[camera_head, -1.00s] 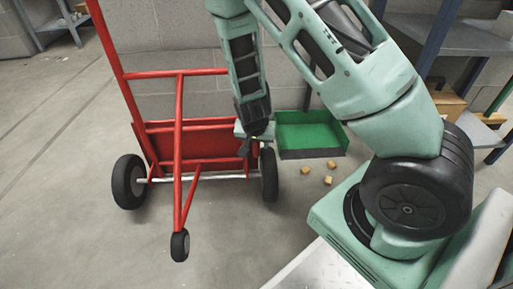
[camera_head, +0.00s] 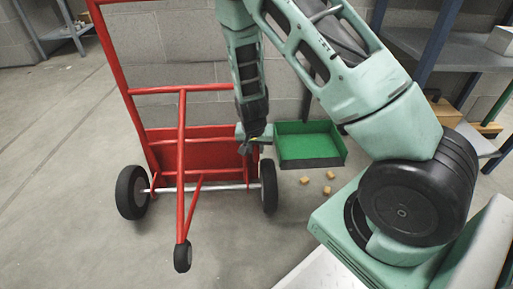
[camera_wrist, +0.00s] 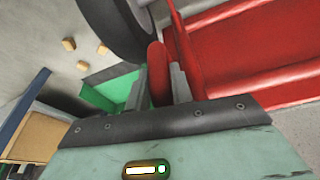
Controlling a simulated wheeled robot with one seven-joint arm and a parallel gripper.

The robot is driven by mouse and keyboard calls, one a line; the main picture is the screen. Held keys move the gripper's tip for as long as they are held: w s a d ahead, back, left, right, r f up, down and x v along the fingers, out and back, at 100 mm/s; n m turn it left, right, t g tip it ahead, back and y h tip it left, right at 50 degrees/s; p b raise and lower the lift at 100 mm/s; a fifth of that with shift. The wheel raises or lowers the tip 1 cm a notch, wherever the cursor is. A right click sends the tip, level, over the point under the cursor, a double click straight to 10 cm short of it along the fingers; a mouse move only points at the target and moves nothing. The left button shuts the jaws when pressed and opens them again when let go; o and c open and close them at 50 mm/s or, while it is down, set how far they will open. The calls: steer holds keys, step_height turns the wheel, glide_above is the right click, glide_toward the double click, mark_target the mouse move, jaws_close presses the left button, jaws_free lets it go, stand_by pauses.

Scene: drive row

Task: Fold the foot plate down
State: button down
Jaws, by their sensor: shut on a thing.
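A red hand truck (camera_head: 181,110) stands upright on its wheels at the left of the head view. Its red foot plate (camera_head: 205,157) shows as a panel behind the lower frame, standing up rather than flat on the floor. In the wrist view the red plate (camera_wrist: 255,65) fills the right side. My gripper (camera_head: 245,143) is at the truck's right side, by the plate's upper right edge. In the wrist view my gripper (camera_wrist: 160,88) is shut on a rounded red bar (camera_wrist: 157,65). I cannot tell whether this bar belongs to the plate or the frame.
A green tray (camera_head: 308,162) lies right of the truck, with several small tan blocks (camera_head: 305,180) on the floor before it. The truck's right wheel (camera_head: 268,186) is close below my gripper. Shelving (camera_head: 460,68) stands at the right. Floor at the left is clear.

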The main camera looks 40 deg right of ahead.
steer(key=shift+w+d, duration=0.1)
steer(key=shift+w, duration=0.05)
steer(key=c, duration=1.3)
jaws_free()
steer(key=shift+o, duration=0.2)
steer(key=shift+r, duration=0.15)
steer(key=p+v, duration=1)
steer(key=v, duration=0.7)
